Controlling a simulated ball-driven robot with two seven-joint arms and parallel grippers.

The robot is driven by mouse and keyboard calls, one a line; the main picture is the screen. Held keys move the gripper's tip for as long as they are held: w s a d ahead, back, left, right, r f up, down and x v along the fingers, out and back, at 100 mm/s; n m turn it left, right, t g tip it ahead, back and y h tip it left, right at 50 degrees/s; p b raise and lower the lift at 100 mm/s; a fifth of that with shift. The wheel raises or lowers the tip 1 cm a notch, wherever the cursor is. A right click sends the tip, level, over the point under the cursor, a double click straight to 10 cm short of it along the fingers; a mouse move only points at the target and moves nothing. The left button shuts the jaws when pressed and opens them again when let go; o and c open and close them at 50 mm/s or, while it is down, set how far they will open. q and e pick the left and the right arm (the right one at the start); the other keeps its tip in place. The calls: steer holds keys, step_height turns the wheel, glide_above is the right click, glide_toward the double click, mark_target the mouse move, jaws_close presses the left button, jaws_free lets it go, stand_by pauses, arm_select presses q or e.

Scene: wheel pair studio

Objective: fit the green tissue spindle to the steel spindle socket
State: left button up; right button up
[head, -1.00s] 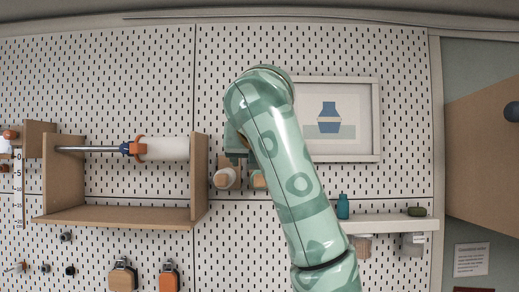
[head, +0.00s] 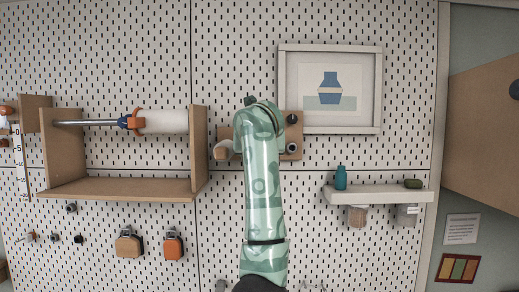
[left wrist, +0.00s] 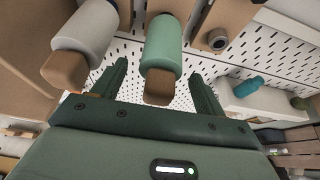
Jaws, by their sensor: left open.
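In the left wrist view the green tissue spindle (left wrist: 163,45), a green roll with a wooden end block, points toward the camera. My left gripper (left wrist: 158,72) is open, with one finger on each side of the spindle. I see no clear contact. The steel spindle socket (left wrist: 217,40) is a round grey ring on a wooden block, right of the spindle. In the head view my arm hides the green spindle and the left gripper. The wooden board (head: 297,133) shows beside the arm with dark round fittings on its right end. My right gripper is not in view.
A white roll (left wrist: 88,30) with a wooden end sits left of the green spindle; it also shows in the head view (head: 222,150). A wooden shelf (head: 120,188) stands left, a framed picture (head: 325,75) upper right, and a small white shelf (head: 375,195) right.

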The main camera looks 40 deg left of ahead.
arm_select(q)
steer(key=shift+w+a+f, duration=0.1)
steer(key=shift+w+a, duration=0.05)
steer(key=c, duration=1.2)
steer(key=shift+o, duration=0.2)
steer(key=shift+s+d, duration=0.2)
steer(key=shift+s+d, duration=0.55)
steer(key=shift+s, duration=0.1)
steer(key=shift+s+d, duration=0.15)
steer(key=shift+s+d, duration=0.15)
steer(key=shift+s, duration=0.05)
steer(key=shift+s+d, duration=0.7)
steer(key=shift+s, duration=0.15)
